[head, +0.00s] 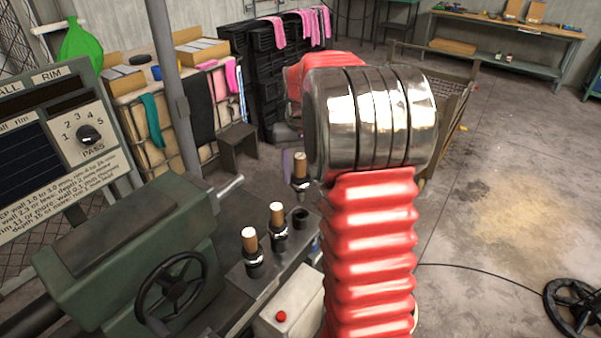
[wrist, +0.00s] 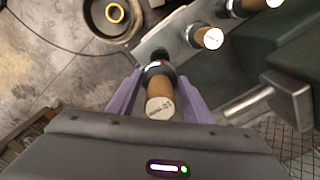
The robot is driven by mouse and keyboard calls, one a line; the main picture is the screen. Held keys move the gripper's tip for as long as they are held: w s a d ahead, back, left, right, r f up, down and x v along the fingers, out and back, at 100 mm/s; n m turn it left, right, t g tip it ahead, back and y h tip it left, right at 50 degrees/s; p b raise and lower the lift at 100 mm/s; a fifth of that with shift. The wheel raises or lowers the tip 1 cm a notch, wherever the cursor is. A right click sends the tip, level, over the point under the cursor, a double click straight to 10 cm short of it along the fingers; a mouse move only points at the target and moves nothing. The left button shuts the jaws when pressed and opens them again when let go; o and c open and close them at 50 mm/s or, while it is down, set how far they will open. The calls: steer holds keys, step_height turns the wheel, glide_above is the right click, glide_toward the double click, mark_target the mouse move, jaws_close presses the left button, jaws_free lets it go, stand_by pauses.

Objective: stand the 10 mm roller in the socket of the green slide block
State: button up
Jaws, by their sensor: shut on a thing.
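My gripper (wrist: 158,98) is shut on a wooden-handled roller (wrist: 160,107) with a dark collar; its purple fingers lie on either side. The held roller also shows in the head view (head: 300,166), upright above an open dark socket (head: 300,217) in a grey rack. Its size marking is too small to read. Two similar rollers stand in the rack, a nearer one (head: 250,240) and a middle one (head: 277,214). A green machine block (head: 130,240) with a handwheel stands to the left; I cannot make out a socket in it. My arm hides part of the area right of the rack.
The grey rack plate (head: 250,287) lies beside the green block. A metal rod (head: 229,187) sticks out from the block towards the rack. A pale box with a red button (head: 281,316) stands in front. A panel with a dial (head: 88,135) is at far left. Open floor lies right.

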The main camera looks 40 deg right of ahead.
mark_target(300, 156)
steer(key=shift+r, duration=0.1)
steer(key=shift+r, duration=2.15)
stand_by(0.5)
steer(key=s+d+r+m, duration=0.1)
steer(key=s+d+m, duration=0.1)
steer(key=s, duration=1)
steer(key=s+d+r+m, duration=0.1)
steer(key=s+d+m, duration=0.1)
steer(key=s, duration=1.1)
steer(key=shift+d, duration=0.8)
steer(key=shift+s+r, duration=0.1)
